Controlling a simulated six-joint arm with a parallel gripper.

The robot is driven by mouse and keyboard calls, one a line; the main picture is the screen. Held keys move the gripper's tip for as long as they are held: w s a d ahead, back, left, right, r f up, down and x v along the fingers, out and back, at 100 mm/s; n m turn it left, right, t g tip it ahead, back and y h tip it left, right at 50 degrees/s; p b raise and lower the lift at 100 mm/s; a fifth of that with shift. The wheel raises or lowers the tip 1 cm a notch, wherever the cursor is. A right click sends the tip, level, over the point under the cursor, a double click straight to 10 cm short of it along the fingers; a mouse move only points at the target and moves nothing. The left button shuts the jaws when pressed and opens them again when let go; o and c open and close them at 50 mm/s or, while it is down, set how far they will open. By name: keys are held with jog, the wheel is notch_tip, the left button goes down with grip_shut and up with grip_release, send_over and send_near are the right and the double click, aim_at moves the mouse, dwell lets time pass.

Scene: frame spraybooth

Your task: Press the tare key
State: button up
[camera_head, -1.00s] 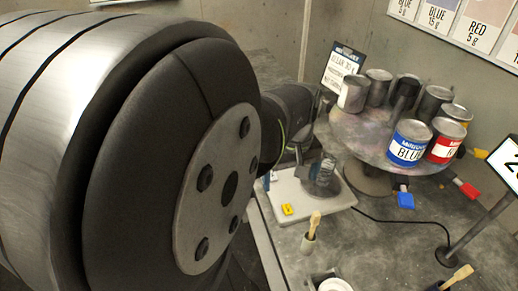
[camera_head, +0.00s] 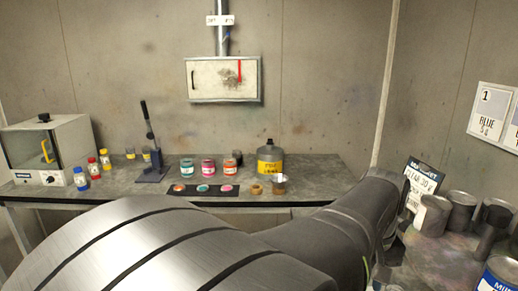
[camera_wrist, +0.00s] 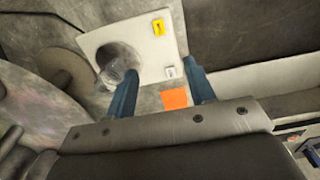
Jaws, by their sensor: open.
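The scale (camera_wrist: 146,48) is a pale slab in the wrist view, with a round dark pan and a clear cup (camera_wrist: 114,72) on it. A yellow key (camera_wrist: 158,27) sits near its far corner and a small whitish key (camera_wrist: 170,72) near its closer corner. Their markings are too small to read, so I cannot tell which is the tare key. My gripper (camera_wrist: 162,92) is open, its two blue fingers apart and nothing held. The left fingertip overlaps the scale's edge by the cup; the right one shows beside the whitish key. In the head view my arm hides the scale.
An orange square (camera_wrist: 175,98) shows between the fingers. A round turntable (camera_wrist: 38,115) is at left in the wrist view. In the head view, grey cans (camera_head: 432,215) and a sign (camera_head: 421,183) stand at right; a back bench (camera_head: 325,172) holds jars and a yellow-labelled jug (camera_head: 270,158).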

grip_shut()
dwell(1.3)
